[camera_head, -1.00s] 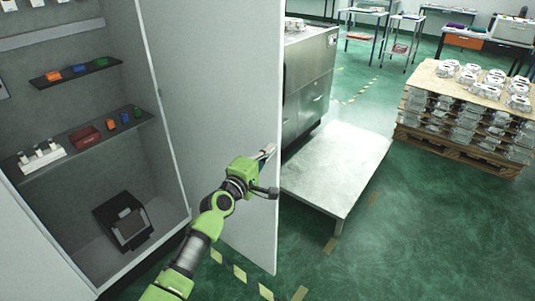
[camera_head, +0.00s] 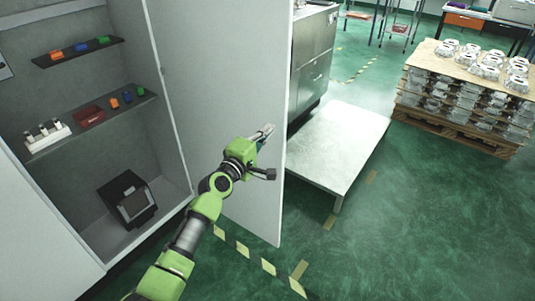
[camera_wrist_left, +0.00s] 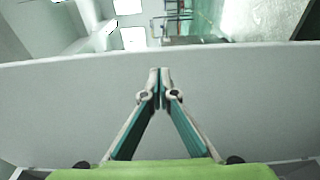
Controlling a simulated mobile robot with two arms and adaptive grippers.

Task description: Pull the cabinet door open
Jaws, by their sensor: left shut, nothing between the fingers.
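The cabinet (camera_head: 160,243) stands at the left of the head view with its interior exposed. Its light grey door (camera_head: 225,80) is swung wide open on the right side of the cabinet. My left gripper (camera_head: 268,130) is in front of the door's inner face, near its free edge. The fingers are shut with nothing between them. In the left wrist view the closed fingertips (camera_wrist_left: 160,72) point at the pale door panel (camera_wrist_left: 60,100), whose edge runs across the upper part. I cannot tell whether they touch it. My right gripper is not in view.
Shelves (camera_head: 95,125) in the cabinet hold small coloured items, and a black device (camera_head: 128,200) stands on its floor. A low metal platform (camera_head: 340,145) and steel cabinet (camera_head: 312,65) stand behind the door. A pallet of castings (camera_head: 465,90) is farther right. Green floor at lower right is clear.

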